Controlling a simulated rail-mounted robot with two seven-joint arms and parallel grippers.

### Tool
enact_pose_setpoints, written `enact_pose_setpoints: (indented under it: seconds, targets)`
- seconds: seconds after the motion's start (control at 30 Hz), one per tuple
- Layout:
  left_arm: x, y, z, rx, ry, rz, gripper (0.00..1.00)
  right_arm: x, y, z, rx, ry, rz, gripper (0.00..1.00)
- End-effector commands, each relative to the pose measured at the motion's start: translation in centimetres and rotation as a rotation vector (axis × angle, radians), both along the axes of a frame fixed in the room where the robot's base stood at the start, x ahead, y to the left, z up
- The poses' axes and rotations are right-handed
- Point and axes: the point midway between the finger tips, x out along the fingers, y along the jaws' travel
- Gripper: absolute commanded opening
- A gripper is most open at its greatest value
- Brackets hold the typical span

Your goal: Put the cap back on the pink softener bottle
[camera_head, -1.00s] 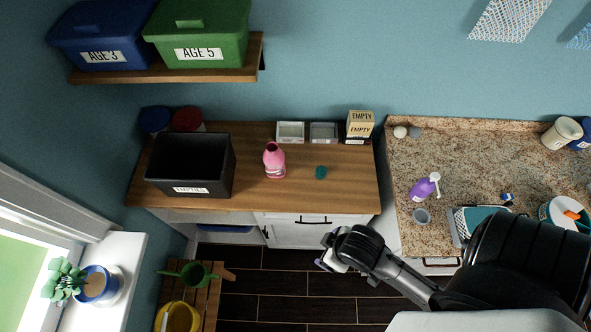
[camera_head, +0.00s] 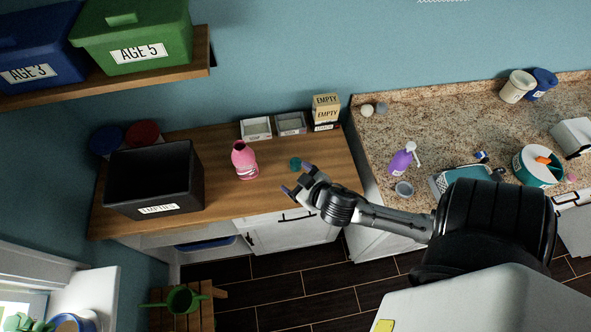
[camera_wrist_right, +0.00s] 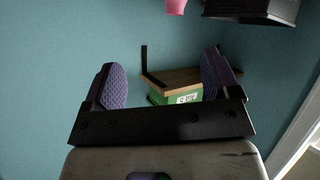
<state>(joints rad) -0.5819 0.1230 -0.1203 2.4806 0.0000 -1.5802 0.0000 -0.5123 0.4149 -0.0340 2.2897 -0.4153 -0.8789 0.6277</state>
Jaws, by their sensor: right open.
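The pink softener bottle (camera_head: 244,161) stands upright on the wooden counter in the head view, its dark top opening uncapped. The teal cap (camera_head: 295,163) lies on the counter to its right. My right gripper (camera_head: 296,180) is open and empty, its fingertips close to the cap on its near side; I cannot tell its exact height. In the right wrist view, the two purple-padded fingers (camera_wrist_right: 163,85) are spread apart with nothing between them. A pink piece, likely the bottle (camera_wrist_right: 176,6), shows at the top edge there. My left gripper is not in view.
A black bin (camera_head: 154,182) stands left of the bottle. Two small trays (camera_head: 256,129) and a stack of boxes (camera_head: 326,112) stand behind the cap. The wood between bottle and cap is clear.

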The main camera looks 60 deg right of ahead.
Motion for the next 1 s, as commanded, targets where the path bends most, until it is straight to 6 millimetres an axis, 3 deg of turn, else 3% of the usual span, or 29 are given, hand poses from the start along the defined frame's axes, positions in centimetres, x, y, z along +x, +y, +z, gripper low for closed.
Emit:
enact_pose_setpoints:
  seconds: [0.03, 0.2, 0.33, 0.47, 0.6, 0.8, 1.0]
  targets:
    - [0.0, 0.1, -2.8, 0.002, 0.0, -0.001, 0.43, 2.0, -1.6, -1.1, -0.034, -0.125, 0.043, 0.82]
    - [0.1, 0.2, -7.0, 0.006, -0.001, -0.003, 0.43, 6.7, -3.6, -0.4, -0.055, -0.429, 0.336, 0.82]
    - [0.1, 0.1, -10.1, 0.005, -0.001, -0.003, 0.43, 8.5, -3.9, -1.9, -0.031, -0.447, 0.646, 0.82]
    - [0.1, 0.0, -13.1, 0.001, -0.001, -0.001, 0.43, 9.0, -5.3, -5.2, 0.002, -0.266, 0.906, 0.82]
    - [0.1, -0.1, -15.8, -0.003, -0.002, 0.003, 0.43, 8.6, -9.0, -8.8, 0.029, 0.054, 1.03, 0.82]
    - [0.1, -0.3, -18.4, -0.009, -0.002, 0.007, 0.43, 7.3, -15.5, -11.4, 0.042, 0.47, 0.967, 0.82]
    - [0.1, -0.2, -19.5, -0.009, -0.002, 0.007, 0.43, 6.4, -19.6, -11.5, 0.041, 0.687, 0.851, 0.82]
